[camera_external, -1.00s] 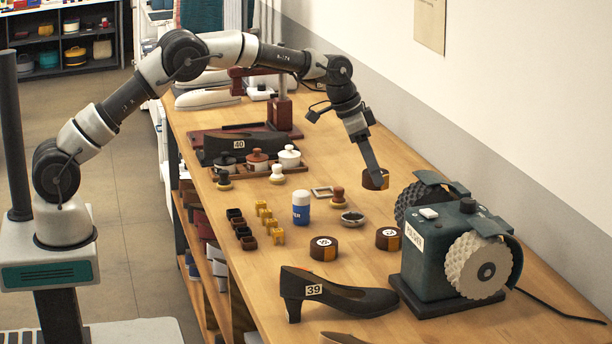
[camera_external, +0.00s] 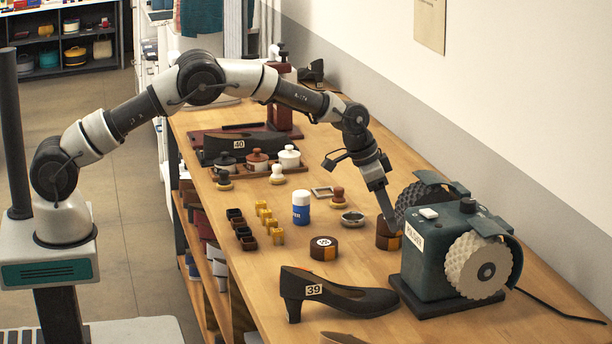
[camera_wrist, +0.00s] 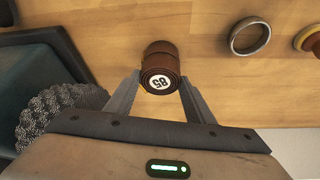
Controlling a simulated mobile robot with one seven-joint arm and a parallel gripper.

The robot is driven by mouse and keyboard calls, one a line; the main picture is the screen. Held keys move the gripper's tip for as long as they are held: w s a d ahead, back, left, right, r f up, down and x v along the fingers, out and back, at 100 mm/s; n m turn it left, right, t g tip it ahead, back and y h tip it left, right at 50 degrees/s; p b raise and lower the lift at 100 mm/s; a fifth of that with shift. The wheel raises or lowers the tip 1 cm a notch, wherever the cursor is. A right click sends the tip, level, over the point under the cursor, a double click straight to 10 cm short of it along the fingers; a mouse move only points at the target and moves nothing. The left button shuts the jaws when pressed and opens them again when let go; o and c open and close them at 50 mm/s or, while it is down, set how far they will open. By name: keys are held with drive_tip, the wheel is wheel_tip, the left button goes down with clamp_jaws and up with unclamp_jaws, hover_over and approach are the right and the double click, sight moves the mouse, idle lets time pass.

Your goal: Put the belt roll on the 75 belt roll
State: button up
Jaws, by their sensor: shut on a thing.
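My gripper (camera_external: 388,222) is shut on a brown belt roll (camera_wrist: 160,81) with a round white number label on its top face. In the wrist view the fingers grip it from both sides. The held roll is directly over another brown belt roll (camera_external: 388,243), whose top and label are hidden under it. The two look stacked; whether they touch fully I cannot tell. Another belt roll (camera_external: 323,253) with a white label lies apart to the left; its number is too small to read surely.
The green polisher machine (camera_external: 428,258) stands close to the right of the stack. A black shoe marked 39 (camera_external: 345,298) lies in front. Bare table surrounds the single roll.

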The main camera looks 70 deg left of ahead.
drive_tip(key=shift+f, duration=0.25)
drive_tip(key=o, duration=1.1)
